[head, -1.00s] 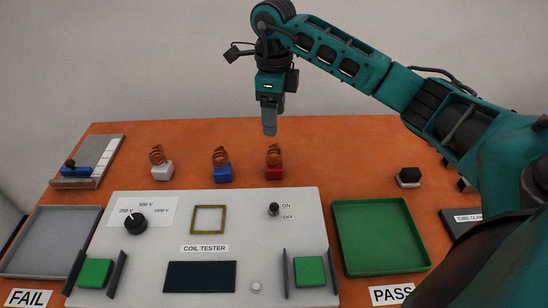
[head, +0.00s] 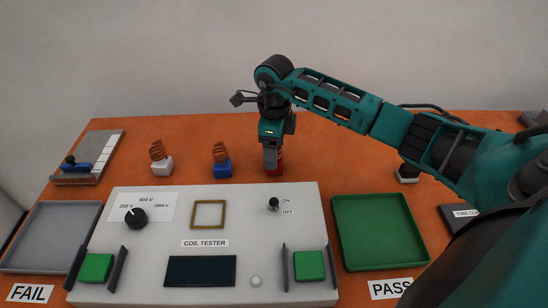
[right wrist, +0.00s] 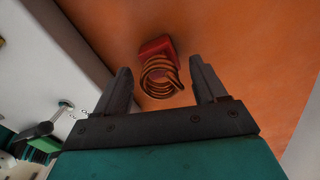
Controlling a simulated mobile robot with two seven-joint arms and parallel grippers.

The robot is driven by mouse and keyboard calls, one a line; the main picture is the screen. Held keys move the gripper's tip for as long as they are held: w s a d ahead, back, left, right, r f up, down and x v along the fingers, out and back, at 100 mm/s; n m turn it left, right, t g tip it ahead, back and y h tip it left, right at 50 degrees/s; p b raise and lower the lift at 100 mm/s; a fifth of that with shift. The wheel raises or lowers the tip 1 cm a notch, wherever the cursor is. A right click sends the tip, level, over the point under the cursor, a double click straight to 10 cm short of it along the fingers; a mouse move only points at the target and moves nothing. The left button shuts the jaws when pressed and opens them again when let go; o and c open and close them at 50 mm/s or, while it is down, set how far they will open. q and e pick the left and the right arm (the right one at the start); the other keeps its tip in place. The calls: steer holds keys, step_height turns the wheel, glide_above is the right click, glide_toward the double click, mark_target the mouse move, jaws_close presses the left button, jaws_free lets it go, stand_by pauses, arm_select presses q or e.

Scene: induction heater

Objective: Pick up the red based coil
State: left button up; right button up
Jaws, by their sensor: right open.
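The red based coil is a copper spiral on a red block. In the head view its red base (head: 276,168) shows only partly, as my right gripper (head: 271,160) stands in front of and over it. In the right wrist view the copper coil (right wrist: 160,75) and its red base (right wrist: 157,48) lie between and just beyond the two fingertips of my right gripper (right wrist: 163,82). The fingers are spread with a gap on both sides of the coil, and nothing is held. My left gripper is not in view.
A blue based coil (head: 221,163) and a white based coil (head: 160,162) stand to the left on the orange table (head: 330,150). The coil tester (head: 255,218) lies in front. A green tray (head: 345,262) is at right and a grey tray (head: 20,266) at left.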

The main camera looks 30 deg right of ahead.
steer(key=c, duration=1.2)
steer(key=shift+c, duration=0.2)
steer(key=shift+r, duration=0.15)
